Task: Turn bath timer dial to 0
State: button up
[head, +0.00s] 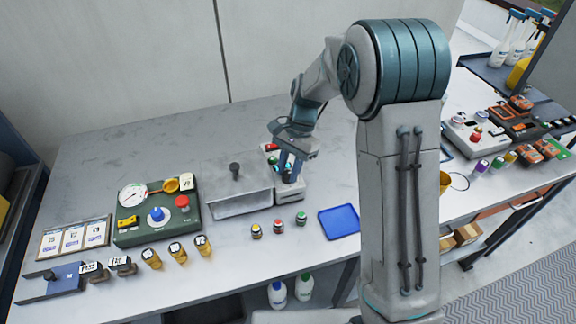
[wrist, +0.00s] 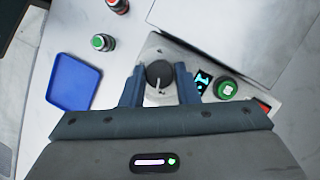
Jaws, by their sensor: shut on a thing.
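The bath timer dial (wrist: 159,73) is a round dark knob with a pale pointer line, at the middle of the wrist view. Its pointer faces roughly toward the bottom of that view; the scale marks are too small to read. My gripper (wrist: 160,86) has one finger on each side of the dial and is shut on it. In the head view my gripper (head: 290,170) reaches down onto the timer's pale box (head: 289,196) and hides the dial.
A metal bath (head: 240,204) with a knobbed lid stands just left of the timer. Several small capped jars (head: 279,226) and a blue tray (head: 339,221) lie in front. A green gauge panel (head: 157,212) is farther left. The table behind is clear.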

jog(key=n+h, duration=0.1)
jog(key=n, duration=0.2)
jog(key=shift+a+n+g+p, duration=0.1)
jog(key=shift+n+g+p, duration=0.2)
jog(key=shift+n+p, duration=0.1)
jog(key=n+h, duration=0.1)
jog(key=n, duration=0.2)
jog(key=shift+a+n+h, duration=0.1)
jog(key=shift+n+h, duration=0.2)
jog(key=shift+h, duration=0.1)
jog(key=n+h, duration=0.1)
jog(key=n, duration=0.2)
jog(key=n+h, duration=0.1)
jog(key=n, duration=0.2)
jog(key=shift+a+n+h, duration=0.15)
jog(key=shift+n+h, duration=0.15)
jog(key=shift+s, duration=0.1)
jog(key=o, duration=1)
jog(key=v, duration=1.4)
jog(key=shift+s+r+b, duration=0.1)
jog(key=shift+s+b, duration=0.25)
jog(key=shift+s, duration=0.05)
